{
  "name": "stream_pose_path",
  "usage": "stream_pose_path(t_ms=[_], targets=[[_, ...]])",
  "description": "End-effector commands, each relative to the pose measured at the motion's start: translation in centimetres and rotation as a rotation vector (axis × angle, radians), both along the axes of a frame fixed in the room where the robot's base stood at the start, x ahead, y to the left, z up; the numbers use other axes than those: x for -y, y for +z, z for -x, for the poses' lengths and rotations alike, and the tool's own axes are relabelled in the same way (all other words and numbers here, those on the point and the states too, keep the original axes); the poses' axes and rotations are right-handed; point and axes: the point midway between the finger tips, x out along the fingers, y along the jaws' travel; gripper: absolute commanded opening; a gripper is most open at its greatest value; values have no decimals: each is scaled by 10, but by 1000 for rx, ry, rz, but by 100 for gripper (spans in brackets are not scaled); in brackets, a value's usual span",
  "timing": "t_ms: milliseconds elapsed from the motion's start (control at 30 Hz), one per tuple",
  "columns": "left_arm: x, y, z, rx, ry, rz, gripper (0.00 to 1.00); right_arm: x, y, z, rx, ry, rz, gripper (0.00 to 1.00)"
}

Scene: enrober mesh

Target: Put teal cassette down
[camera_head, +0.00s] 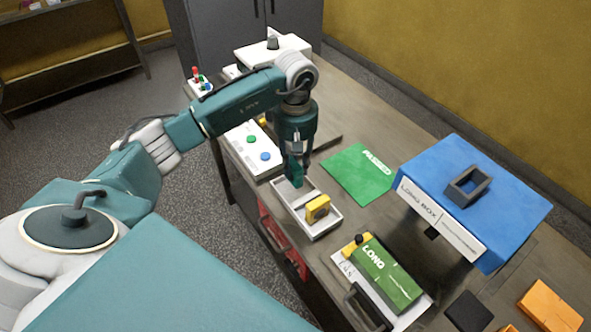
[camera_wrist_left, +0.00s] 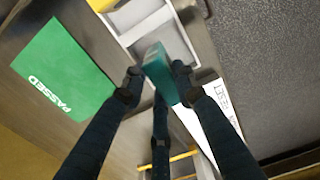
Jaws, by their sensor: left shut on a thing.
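I cannot tell whether the cassette touches the tray floor. A yellow cassette (camera_head: 317,207) sits in the tray's other part. My right gripper is not in view.
A green PASSED mat (camera_head: 357,174) lies bare beside the tray. A blue box (camera_head: 500,195) with a dark frame (camera_head: 467,187) on top and a green box (camera_head: 387,275) stand to the right. A white button panel (camera_head: 252,148) lies left of the gripper.

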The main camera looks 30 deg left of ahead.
Motion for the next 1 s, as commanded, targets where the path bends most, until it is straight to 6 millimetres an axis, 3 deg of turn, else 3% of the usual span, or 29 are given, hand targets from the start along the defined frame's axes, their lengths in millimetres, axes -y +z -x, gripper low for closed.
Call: stream_pose_path(t_ms=[300,667,700,800,1000], targets=[[0,-38,1,-2,-1,0,0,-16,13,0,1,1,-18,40],[0,-44,0,-1,-2,0,0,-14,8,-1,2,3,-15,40],[0,-43,0,-1,-2,0,30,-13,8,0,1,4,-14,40],[0,-42,1,-1,-2,0,47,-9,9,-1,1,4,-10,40],[0,-42,1,-1,-2,0,47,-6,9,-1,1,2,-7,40]])
